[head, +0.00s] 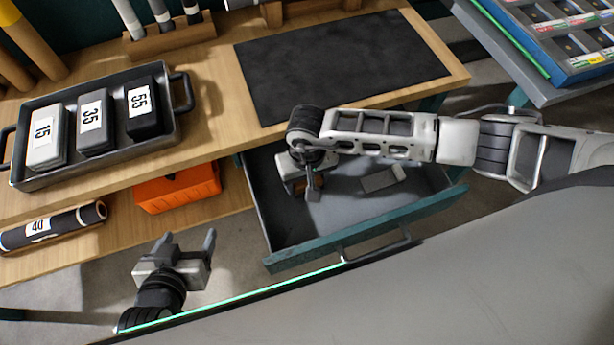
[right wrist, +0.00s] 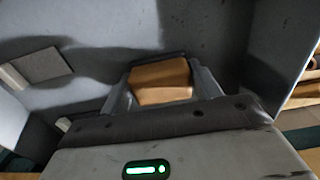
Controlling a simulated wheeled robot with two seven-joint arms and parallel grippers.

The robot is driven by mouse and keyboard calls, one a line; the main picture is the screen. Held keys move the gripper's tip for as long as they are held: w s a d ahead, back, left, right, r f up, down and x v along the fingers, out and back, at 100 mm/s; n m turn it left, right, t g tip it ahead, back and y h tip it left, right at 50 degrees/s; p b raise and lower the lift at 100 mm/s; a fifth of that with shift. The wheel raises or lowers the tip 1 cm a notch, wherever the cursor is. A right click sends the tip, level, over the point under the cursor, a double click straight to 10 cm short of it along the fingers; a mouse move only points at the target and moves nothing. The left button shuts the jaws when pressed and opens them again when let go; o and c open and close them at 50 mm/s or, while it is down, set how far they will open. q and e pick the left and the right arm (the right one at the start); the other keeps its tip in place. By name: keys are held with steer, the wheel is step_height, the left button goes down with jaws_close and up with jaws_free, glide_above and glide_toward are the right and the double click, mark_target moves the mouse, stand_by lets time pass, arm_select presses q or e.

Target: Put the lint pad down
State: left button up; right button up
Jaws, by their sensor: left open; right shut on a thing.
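A tan block, apparently the lint pad (right wrist: 162,82), is between the fingers of my right gripper (right wrist: 160,62) in the right wrist view. In the head view my right gripper (head: 301,188) is shut on it, low inside the left part of the open drawer (head: 320,222). The gripper hides most of the pad there. I cannot tell whether the pad touches the drawer floor. My left gripper (head: 188,243) is open and empty, outside the drawer to the left.
A pale block (head: 382,179) lies in the drawer to the right of the gripper, with bare floor around it. The worktop (head: 225,75) overhangs the drawer's back. An orange box (head: 178,188) sits on the lower shelf. A tray (head: 70,172) holds numbered blocks.

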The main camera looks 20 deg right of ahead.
steer(key=shift+f, duration=0.15)
steer(key=o, duration=0.5)
steer(key=shift+f+b, duration=0.1)
steer(key=shift+b, duration=0.2)
steer(key=o, duration=0.5)
steer(key=shift+c, duration=0.2)
step_height(320, 180, up, 12)
steer(key=shift+r, duration=0.25)
steer(key=shift+s, duration=0.1)
